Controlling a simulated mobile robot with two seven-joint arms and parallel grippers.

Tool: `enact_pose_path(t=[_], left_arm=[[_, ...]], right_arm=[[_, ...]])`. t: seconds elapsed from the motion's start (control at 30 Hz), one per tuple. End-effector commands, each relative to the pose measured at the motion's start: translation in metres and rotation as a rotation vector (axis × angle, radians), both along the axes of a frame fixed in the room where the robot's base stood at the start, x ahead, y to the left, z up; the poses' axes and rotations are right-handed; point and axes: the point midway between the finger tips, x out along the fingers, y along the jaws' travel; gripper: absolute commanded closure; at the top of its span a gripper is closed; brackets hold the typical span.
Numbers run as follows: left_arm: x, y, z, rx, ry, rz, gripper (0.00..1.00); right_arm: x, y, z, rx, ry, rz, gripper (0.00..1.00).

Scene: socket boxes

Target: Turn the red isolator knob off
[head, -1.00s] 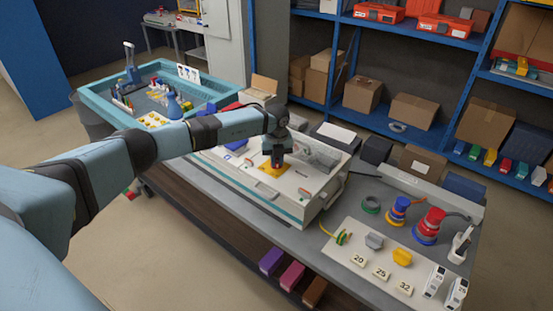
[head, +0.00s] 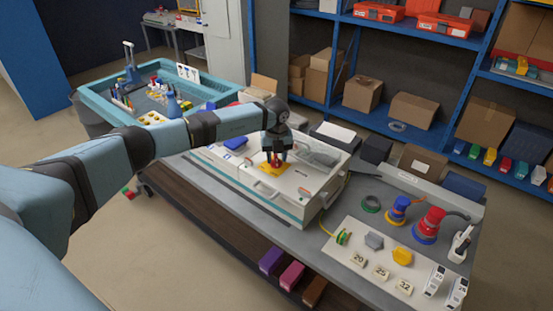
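The red isolator knob (head: 276,162) sits on a yellow plate (head: 270,172) on top of the white socket box (head: 241,177). My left gripper (head: 275,158) points down at the knob from above, with its dark fingers spread to either side of it. It looks open, and red shows between the fingers. Whether a finger touches the knob is too small to tell, and so is the knob's exact angle. My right gripper is not in view.
A teal tray (head: 101,110) of small parts stands at the back left. To the right, a pale board (head: 350,238) holds plugs and number tags, with red and blue sockets (head: 428,226) behind. Blue shelves (head: 335,62) with boxes stand behind the bench.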

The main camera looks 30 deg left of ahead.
Motion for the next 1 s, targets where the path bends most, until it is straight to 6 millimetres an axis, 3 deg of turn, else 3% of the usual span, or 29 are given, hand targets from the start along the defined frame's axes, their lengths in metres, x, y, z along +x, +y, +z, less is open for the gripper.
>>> enact_pose_path(t=[0.5, 0.7, 1.0], left_arm=[[0.0, 0.0, 0.107, 0.0, -0.003, -0.001, 0.61], [0.0, 0.0, 0.124, 0.0, -0.001, 0.0, 0.61], [0.0, 0.0, 0.127, 0.0, -0.001, 0.0, 0.61]], right_arm=[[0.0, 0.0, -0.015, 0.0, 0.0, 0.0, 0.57], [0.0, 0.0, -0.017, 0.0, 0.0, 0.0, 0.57], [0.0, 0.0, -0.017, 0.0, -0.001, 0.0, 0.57]])
